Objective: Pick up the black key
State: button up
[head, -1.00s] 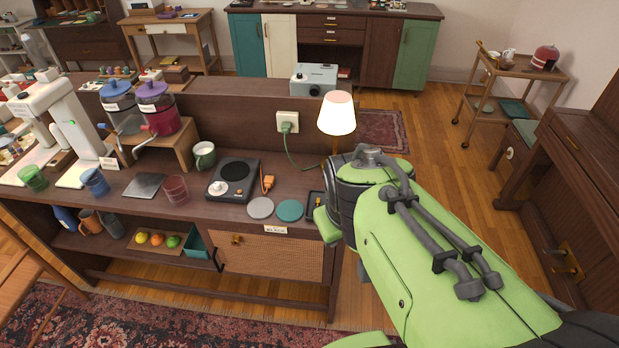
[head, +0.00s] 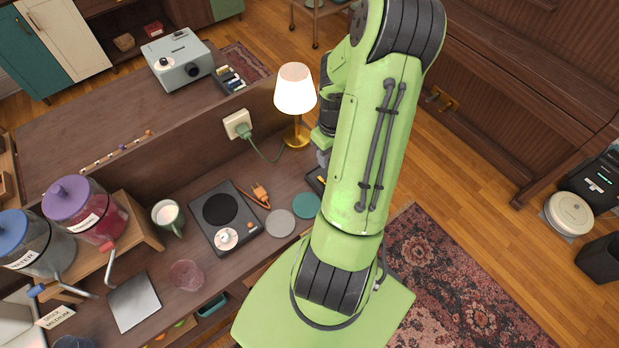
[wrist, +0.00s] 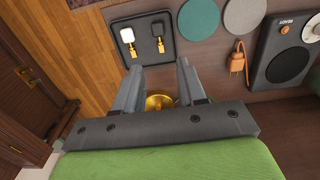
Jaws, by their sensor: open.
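In the wrist view a dark tray (wrist: 143,46) lies on the wooden counter with two keys in it. The black key (wrist: 158,31) has a black head and a brass shaft and lies on the right side. The white-headed key (wrist: 128,38) lies to its left. My gripper (wrist: 159,70) is open and empty, with its fingertips just short of the tray in the picture. In the head view only the tray's left edge (head: 314,182) shows; my arm hides the keys and most of my gripper.
The lit lamp (head: 295,92) stands close by; its brass base (wrist: 158,102) shows between my fingers. Teal (wrist: 199,24) and grey (wrist: 245,15) discs, an orange plug (wrist: 237,58) and a hot plate (head: 222,214) are beside the tray.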

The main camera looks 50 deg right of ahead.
jog(key=f, duration=0.9)
jog(key=shift+s+d+f+b, duration=0.2)
jog(key=shift+f+b, duration=0.1)
jog(key=shift+f, duration=0.05)
notch_tip(320, 180, down, 6)
jog(key=shift+r, duration=0.2)
grip_shut()
